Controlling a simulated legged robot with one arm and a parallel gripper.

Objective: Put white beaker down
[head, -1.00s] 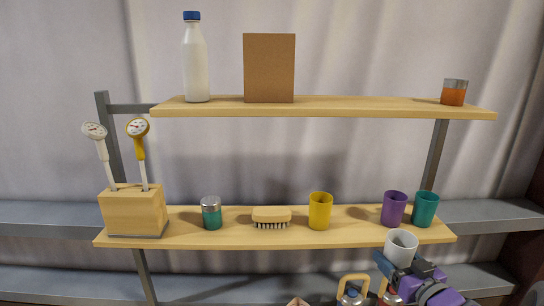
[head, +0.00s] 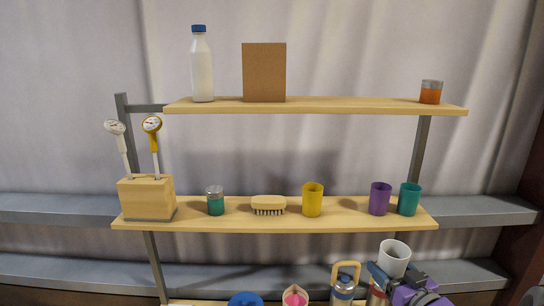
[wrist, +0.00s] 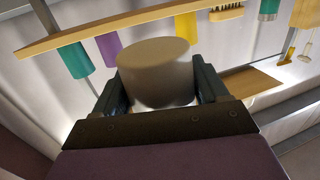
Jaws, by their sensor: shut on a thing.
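The white beaker (head: 394,256) is at the lower right of the head view, below and in front of the middle shelf's right end. My gripper (head: 384,276) is shut on it. In the wrist view the beaker (wrist: 157,72) sits between the two fingers of my gripper (wrist: 158,88), and its side hides what lies directly beyond. In the head view the beaker is roughly upright with its open rim showing. It is apart from the middle shelf (head: 260,225).
On the middle shelf stand a purple cup (head: 380,199), a teal cup (head: 409,199), a yellow cup (head: 312,200), a brush (head: 268,204), a jar (head: 215,202) and a thermometer block (head: 147,198). Below are a flask (head: 343,287), a pink-topped item (head: 294,296) and a blue item (head: 245,299).

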